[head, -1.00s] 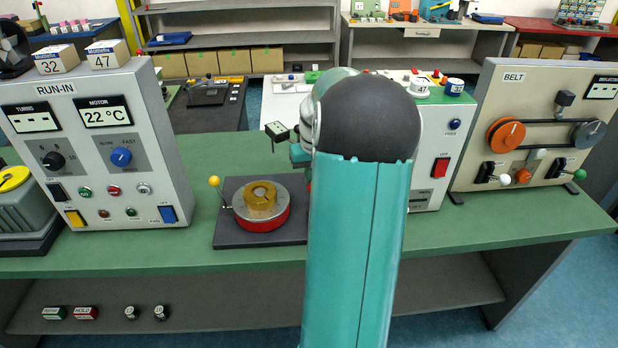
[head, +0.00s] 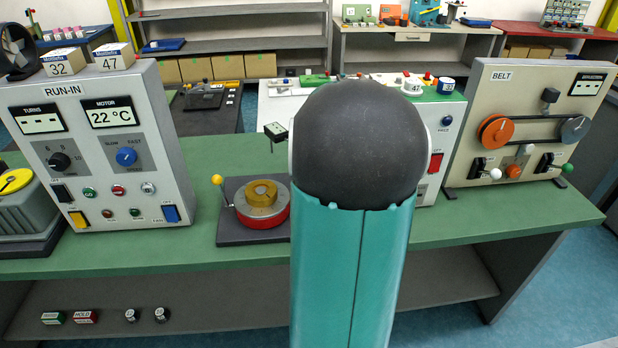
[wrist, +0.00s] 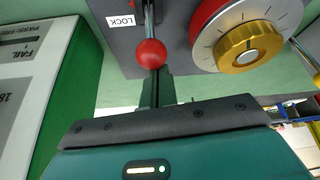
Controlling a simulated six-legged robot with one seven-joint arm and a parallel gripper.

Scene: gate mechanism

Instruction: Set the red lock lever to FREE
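The red lock lever shows in the wrist view as a red ball knob (wrist: 150,53) on a thin metal stem, beside a white LOCK label (wrist: 121,21) on a grey plate. My gripper (wrist: 157,75) comes up from below; its narrow dark fingers are together, with the tips right at the ball and partly hidden behind it. I cannot tell whether they touch it. No FREE label is visible. In the head view my arm hides the lever and gripper.
Right of the lever is a red dial with a gold knob (wrist: 249,47); the head view shows it too (head: 262,195), with a yellow-ball handle (head: 217,180). The RUN-IN panel (head: 95,145) stands left, the BELT panel (head: 528,130) right. The green bench front is clear.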

